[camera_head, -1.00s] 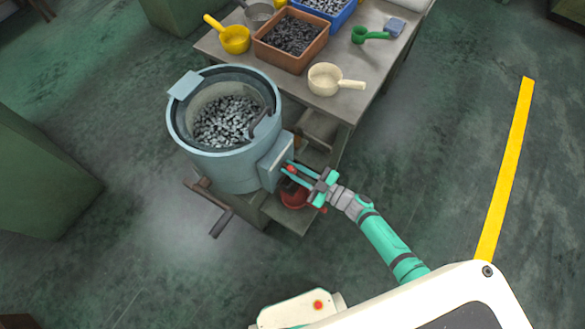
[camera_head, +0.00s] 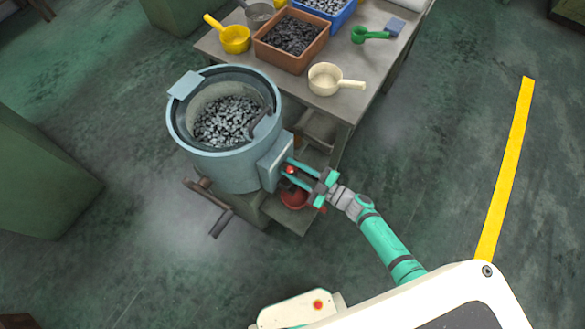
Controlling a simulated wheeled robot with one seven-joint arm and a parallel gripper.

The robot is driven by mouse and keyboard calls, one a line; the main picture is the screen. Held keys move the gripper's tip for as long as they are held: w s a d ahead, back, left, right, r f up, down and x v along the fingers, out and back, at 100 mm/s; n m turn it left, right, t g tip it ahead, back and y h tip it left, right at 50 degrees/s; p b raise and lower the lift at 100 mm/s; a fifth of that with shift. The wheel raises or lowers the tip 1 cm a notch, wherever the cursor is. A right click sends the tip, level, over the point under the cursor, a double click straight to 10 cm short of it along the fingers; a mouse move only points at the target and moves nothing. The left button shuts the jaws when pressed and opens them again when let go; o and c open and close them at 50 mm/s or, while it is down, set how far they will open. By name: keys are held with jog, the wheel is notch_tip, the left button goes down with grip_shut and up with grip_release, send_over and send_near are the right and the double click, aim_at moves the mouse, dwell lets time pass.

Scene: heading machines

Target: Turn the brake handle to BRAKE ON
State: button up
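The blue-grey drum machine (camera_head: 222,165) stands at centre left, filled with small grey metal parts. A box-like panel (camera_head: 276,164) juts from its right side, facing my arm. A small red knob (camera_head: 291,170), seemingly the end of the brake handle, shows in front of this panel. My gripper (camera_head: 287,169) reaches in from the lower right, its two teal fingers apart, one on each side of the red knob. I cannot tell whether the fingers touch it. The handle's shaft and any BRAKE ON marking are hidden or too small to read.
A red bowl (camera_head: 294,197) sits below my gripper. A dark crank (camera_head: 221,222) sticks out at the machine's lower left. The table (camera_head: 345,104) behind holds a brown bin (camera_head: 291,67), a cream scoop (camera_head: 327,79) and other scoops. The floor at right is clear.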

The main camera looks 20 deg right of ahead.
jog(key=shift+o, duration=0.2)
jog(key=v, duration=1)
jog(key=shift+s+d, duration=0.3)
jog(key=s+a+r+m+t+h, duration=0.1)
jog(key=s+a+r+m+h, duration=0.2)
jog(key=s, duration=0.5)
jog(key=s+a+m+h, duration=0.3)
jog(key=s+a, duration=0.3)
jog(key=s, duration=0.1)
jog(key=s+a+r+m+h, duration=0.4)
jog(key=a+r+m, duration=0.3)
jog(key=a+r, duration=0.5)
jog(key=shift+s+a+m+h, duration=0.15)
jog(key=shift+s+m+h, duration=0.1)
jog(key=shift+m+h, duration=0.2)
